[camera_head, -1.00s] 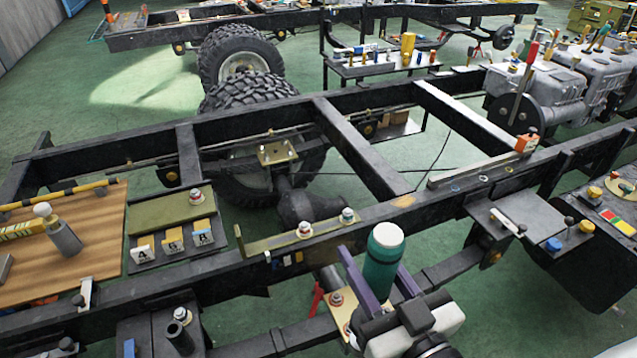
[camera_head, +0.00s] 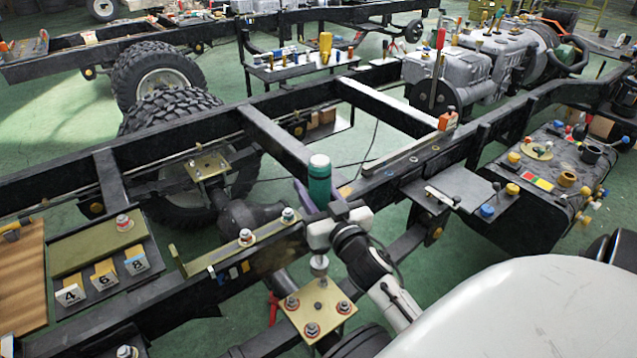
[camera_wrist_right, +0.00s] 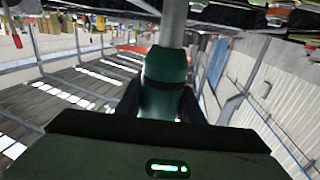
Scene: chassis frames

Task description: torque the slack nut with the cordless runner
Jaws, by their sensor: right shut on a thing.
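My right gripper (camera_head: 322,206) is shut on the green cordless runner (camera_head: 319,184), which stands roughly upright with a pale cap on top. Its grey socket end (camera_head: 320,266) points down over the far part of a brass plate (camera_head: 325,318) in front of the near rail. Several nuts show on this plate, such as the left one (camera_head: 291,303), the right one (camera_head: 343,307) and the front one (camera_head: 312,330). I cannot tell which is slack or whether the socket touches one. The wrist view shows the runner's green body (camera_wrist_right: 165,85) between the fingers. My left gripper is out of view.
The black chassis rail (camera_head: 200,270) runs just behind the runner. An olive bracket (camera_head: 215,255) with two nuts lies along it. A tray with tags 4, 6 and 8 (camera_head: 102,280) is at left. A box with knobs (camera_head: 560,185) is at right.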

